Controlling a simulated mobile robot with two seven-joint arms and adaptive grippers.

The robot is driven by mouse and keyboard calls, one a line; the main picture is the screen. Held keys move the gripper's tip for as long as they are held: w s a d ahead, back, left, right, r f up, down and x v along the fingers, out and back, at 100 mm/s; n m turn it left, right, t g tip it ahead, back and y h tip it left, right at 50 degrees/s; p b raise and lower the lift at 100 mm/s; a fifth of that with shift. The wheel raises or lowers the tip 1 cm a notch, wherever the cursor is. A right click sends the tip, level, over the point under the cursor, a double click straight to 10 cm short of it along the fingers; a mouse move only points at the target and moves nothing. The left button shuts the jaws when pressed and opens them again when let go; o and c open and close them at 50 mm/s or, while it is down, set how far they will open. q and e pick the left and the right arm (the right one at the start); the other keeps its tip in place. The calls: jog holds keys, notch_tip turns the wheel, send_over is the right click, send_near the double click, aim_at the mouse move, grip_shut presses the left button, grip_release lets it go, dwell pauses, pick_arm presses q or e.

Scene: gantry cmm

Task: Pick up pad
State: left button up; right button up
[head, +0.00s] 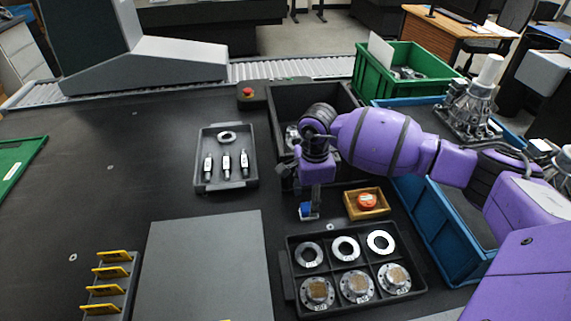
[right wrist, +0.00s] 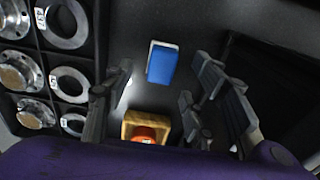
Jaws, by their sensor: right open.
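The pad (head: 307,210) is a small blue block with a pale edge, lying on the dark table just left of the small wooden box. It also shows in the right wrist view (right wrist: 161,65), ahead of and between the fingers. My right gripper (head: 312,196) hangs from the purple arm, pointing down over the pad and partly hiding it in the head view. In the right wrist view its fingers (right wrist: 158,85) are spread apart with nothing between them. I cannot tell the exact height of the gripper above the pad. My left gripper is not in view.
A wooden box (head: 381,212) with a red item stands close to the right. A black divided tray (head: 292,292) of metal rings and flanges lies in front. A dark bin (head: 284,97) is behind, a blue crate (head: 459,236) to the right.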

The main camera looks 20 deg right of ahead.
aim_at(309, 207)
notch_tip(309, 207, down, 4)
jog(key=shift+f, duration=0.1)
jog(key=shift+w, duration=0.1)
jog(key=c, duration=1.3)
jog(key=shift+r, duration=0.55)
notch_tip(309, 207, up, 2)
jog(key=shift+r, duration=0.2)
jog(key=s+r, duration=0.3)
jog(key=s, duration=0.1)
jog(key=s+a+r, duration=0.1)
jog(key=s+r, duration=0.2)
jog(key=s, duration=0.2)
jog(key=s+r, duration=0.3)
jog(key=s, duration=0.2)
jog(key=shift+a+r, duration=0.25)
jog(key=shift+r, duration=0.05)
